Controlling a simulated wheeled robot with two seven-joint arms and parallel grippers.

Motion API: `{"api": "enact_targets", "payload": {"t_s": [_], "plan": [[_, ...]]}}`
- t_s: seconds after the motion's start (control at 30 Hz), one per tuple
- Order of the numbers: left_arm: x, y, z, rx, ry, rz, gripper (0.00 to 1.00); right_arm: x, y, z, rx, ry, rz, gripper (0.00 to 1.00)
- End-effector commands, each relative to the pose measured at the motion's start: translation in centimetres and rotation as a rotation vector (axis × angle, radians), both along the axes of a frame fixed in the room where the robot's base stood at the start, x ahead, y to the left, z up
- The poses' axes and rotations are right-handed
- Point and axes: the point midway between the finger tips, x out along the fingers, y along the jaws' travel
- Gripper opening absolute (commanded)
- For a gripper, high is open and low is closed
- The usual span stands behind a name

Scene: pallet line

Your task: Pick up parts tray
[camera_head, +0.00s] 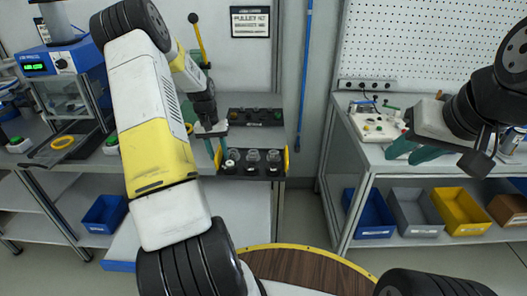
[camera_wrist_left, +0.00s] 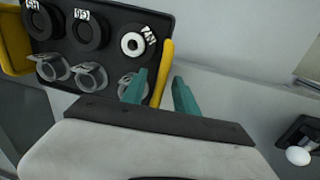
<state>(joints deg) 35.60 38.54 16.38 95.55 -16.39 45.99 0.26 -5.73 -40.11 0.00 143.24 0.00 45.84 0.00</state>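The dark parts tray (camera_head: 240,171) stands on the middle bench with a yellow handle (camera_head: 286,159) at its right end. In the left wrist view the tray (camera_wrist_left: 112,62) holds black round parts, one with a white ring, and several clear, ring-like parts. My left gripper (camera_head: 214,150) is at the tray's left end in the head view. In the left wrist view its teal fingers (camera_wrist_left: 160,92) are apart, with the near yellow handle (camera_wrist_left: 165,60) between them; I cannot tell whether they touch it. My right gripper (camera_head: 412,150) is open and empty above the right bench, away from the tray.
A black rack (camera_head: 256,117) lies behind the tray. A blue device with a green display (camera_head: 58,60) stands at left. The right bench (camera_head: 377,154) bears small parts, with blue, grey and yellow bins (camera_head: 460,210) below. A round wooden top (camera_head: 310,270) is in front.

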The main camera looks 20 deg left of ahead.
Motion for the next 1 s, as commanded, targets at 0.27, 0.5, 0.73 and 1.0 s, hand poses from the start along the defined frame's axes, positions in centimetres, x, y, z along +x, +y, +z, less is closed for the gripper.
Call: {"api": "enact_targets", "payload": {"t_s": [0.27,0.5,0.73,1.0], "plan": [[0.05,-0.18,-1.55,0.0,-0.001,0.0,0.36,0.0,0.0,0.0,0.0,0.0,0.0,0.33],[0.04,-0.19,-1.51,0.0,-0.001,0.0,0.1,0.0,0.0,0.0,0.0,0.0,0.0,0.33],[0.04,-0.19,-1.5,0.0,-0.001,0.0,0.0,0.0,0.0,0.0,0.0,0.0,0.0,0.33],[0.05,-0.19,-1.48,0.0,-0.001,0.0,0.0,0.0,0.0,0.0,0.0,0.0,0.0,0.33]]}}
